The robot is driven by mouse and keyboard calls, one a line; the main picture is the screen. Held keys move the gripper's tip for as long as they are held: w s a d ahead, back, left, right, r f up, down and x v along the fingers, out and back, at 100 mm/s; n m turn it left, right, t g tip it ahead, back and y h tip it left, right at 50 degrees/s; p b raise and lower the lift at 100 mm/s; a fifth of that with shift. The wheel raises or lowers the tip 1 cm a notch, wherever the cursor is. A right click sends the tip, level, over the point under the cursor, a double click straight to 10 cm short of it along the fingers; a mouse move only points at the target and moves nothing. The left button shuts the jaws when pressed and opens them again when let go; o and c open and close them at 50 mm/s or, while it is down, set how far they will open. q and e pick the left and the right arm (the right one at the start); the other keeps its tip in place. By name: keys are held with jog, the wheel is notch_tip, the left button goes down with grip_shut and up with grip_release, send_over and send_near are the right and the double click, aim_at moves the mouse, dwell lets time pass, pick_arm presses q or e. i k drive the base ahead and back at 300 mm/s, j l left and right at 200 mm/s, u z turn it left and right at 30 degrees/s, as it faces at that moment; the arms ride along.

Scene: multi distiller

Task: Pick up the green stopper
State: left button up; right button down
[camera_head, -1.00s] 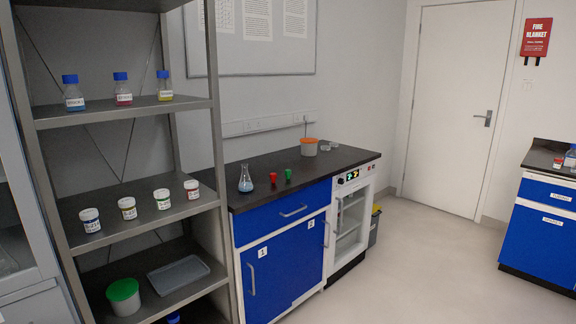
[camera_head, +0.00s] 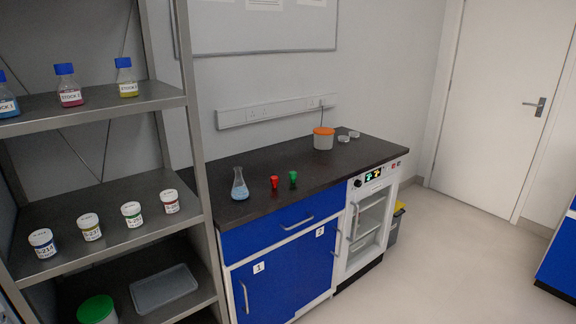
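The green stopper (camera_head: 293,179) stands on the black bench top, right of a similar red stopper (camera_head: 274,183). A conical flask (camera_head: 239,185) with light blue contents stands to the left of both. The green stopper is in plain view and nothing covers it. Neither of my grippers shows in the head view.
The black bench top (camera_head: 340,160) is clear around the stoppers. An orange-lidded tub (camera_head: 323,138) and small clear dishes (camera_head: 344,138) stand farther back. A metal shelf rack (camera_head: 192,150) with bottles and labelled jars stands at the left. Open floor (camera_head: 450,260) lies at the right.

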aim_at(293, 175)
jog(key=i+l+u, duration=0.2)
jog(key=i+l, duration=0.5)
jog(key=i+l+u, duration=0.25)
jog(key=i+l, duration=0.5)
jog(key=l, duration=0.1)
